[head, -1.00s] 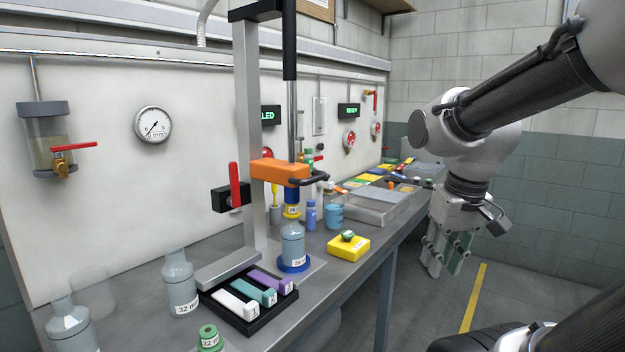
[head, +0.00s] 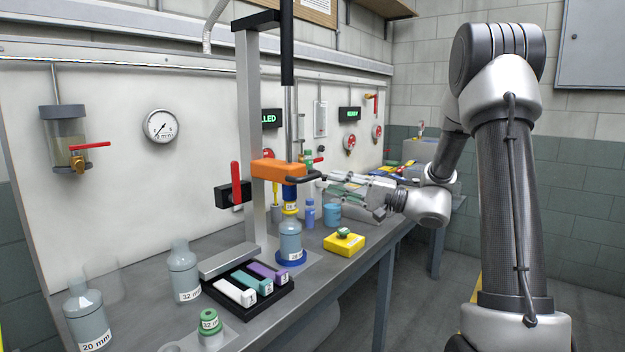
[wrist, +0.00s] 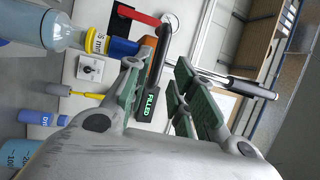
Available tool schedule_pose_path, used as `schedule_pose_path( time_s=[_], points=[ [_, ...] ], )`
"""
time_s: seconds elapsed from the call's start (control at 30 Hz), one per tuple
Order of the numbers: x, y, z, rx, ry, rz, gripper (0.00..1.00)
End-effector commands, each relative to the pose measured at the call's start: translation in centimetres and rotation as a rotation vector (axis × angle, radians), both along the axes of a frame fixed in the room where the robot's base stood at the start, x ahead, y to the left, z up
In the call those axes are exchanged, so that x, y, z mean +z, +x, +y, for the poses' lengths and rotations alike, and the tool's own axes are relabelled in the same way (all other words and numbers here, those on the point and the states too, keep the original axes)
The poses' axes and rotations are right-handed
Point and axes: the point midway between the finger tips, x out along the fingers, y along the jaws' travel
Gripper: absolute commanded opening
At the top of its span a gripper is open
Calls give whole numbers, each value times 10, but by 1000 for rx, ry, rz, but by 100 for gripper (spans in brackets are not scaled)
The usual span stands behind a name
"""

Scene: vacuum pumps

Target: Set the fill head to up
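The orange fill head (head: 278,172) is on the grey upright column, with a black handle (head: 306,178) on its right side. Its blue nozzle sits close over the yellow 26 mm collar of a bottle (head: 290,240); I cannot tell if they touch. My gripper (head: 328,182) is level with the handle, just to its right. In the wrist view, my gripper (wrist: 160,75) is open, its green-padded fingers apart on either side of the black handle (wrist: 158,58). I cannot tell if they touch it. The orange head (wrist: 148,45) is partly hidden behind the handle.
A red lever (head: 236,182) is left of the column. A black tray (head: 282,290) with white, teal and purple blocks lies in front. A yellow block (head: 344,246) and blue containers stand below my gripper. A green lit sign (wrist: 149,105) reads FILLED.

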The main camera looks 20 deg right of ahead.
Motion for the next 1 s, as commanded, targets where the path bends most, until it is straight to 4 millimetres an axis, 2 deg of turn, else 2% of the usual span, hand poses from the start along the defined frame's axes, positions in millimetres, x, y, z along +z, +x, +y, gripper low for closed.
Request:
schedule_pose_path(
  time_s=[0.4,0.57,0.8,0.93,1.0],
  points=[
    [11,31,54,4,-4,0,25],
    [13,36,62,2,-4,2,25],
    [13,37,63,1,-4,3,25],
    [13,37,63,2,-4,3,1],
    [13,37,62,1,-4,3,0]
  ],
)
